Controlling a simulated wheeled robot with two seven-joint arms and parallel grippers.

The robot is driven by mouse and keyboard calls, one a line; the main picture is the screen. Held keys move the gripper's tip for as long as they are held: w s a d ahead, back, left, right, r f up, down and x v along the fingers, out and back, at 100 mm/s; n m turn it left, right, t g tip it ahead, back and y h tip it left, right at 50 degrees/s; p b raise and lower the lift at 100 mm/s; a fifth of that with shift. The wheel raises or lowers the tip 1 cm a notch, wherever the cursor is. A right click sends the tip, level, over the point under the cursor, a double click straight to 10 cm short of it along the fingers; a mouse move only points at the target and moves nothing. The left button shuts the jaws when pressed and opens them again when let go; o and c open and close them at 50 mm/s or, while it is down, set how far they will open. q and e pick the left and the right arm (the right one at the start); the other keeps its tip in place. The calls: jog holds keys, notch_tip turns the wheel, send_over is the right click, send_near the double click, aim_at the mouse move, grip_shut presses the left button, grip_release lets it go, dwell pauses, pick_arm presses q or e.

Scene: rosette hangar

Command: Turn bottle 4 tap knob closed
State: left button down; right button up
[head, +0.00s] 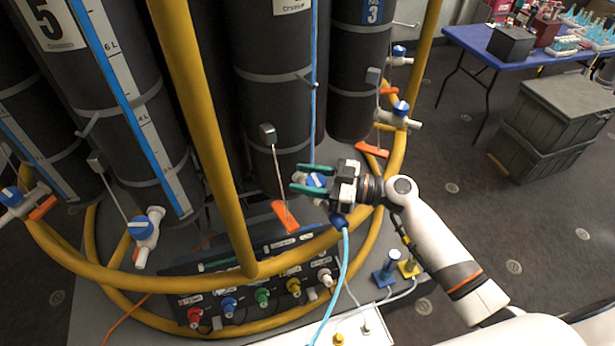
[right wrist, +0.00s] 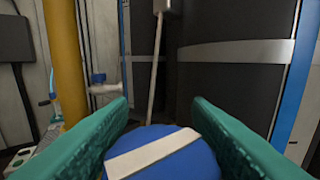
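The tap knob (head: 315,180) is blue with a white bar and sits low in front of the middle dark cylinder (head: 278,100), whose number is out of view. My right gripper (head: 309,180) has its two teal fingers on either side of this knob. In the right wrist view the round blue knob (right wrist: 190,162) fills the lower space between the fingers (right wrist: 158,108), its white bar (right wrist: 152,154) slanting up to the right. The fingers are apart around the knob, but I cannot tell whether they press on it. My left gripper is not in view.
Yellow pipes (head: 205,130) run upright and curve around the cylinders. Orange pieces (head: 285,215) hang near the taps. Other blue tap knobs (head: 140,228) stand to the left and right (head: 401,108). A panel (head: 250,290) with coloured knobs lies below. A blue table (head: 480,45) and grey crates (head: 560,115) stand right.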

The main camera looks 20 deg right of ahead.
jog(key=c, duration=0.5)
jog(key=shift+c, duration=0.2)
jog(key=shift+f+m+t+h+b, duration=0.1)
jog(key=shift+m+t+h+b, duration=0.45)
jog(key=shift+t, duration=0.25)
jog(key=shift+w+d+m+t+h, duration=0.1)
jog(key=shift+m+t+h, duration=0.55)
jog(key=shift+m+t, duration=0.15)
jog(key=shift+w+d+r+m+t+h+p, duration=0.1)
jog(key=shift+r+m+t+h+p, duration=0.1)
jog(key=shift+m+t+h, duration=0.35)
jog(key=shift+w+d+r+m+t+h+p, duration=0.15)
jog(key=shift+m+t+h, duration=0.25)
jog(key=shift+t+h, duration=0.2)
jog(key=shift+f+m+t+h+p, duration=0.15)
jog(key=shift+m+t+h+p, duration=0.6)
jog(key=shift+h, duration=0.3)
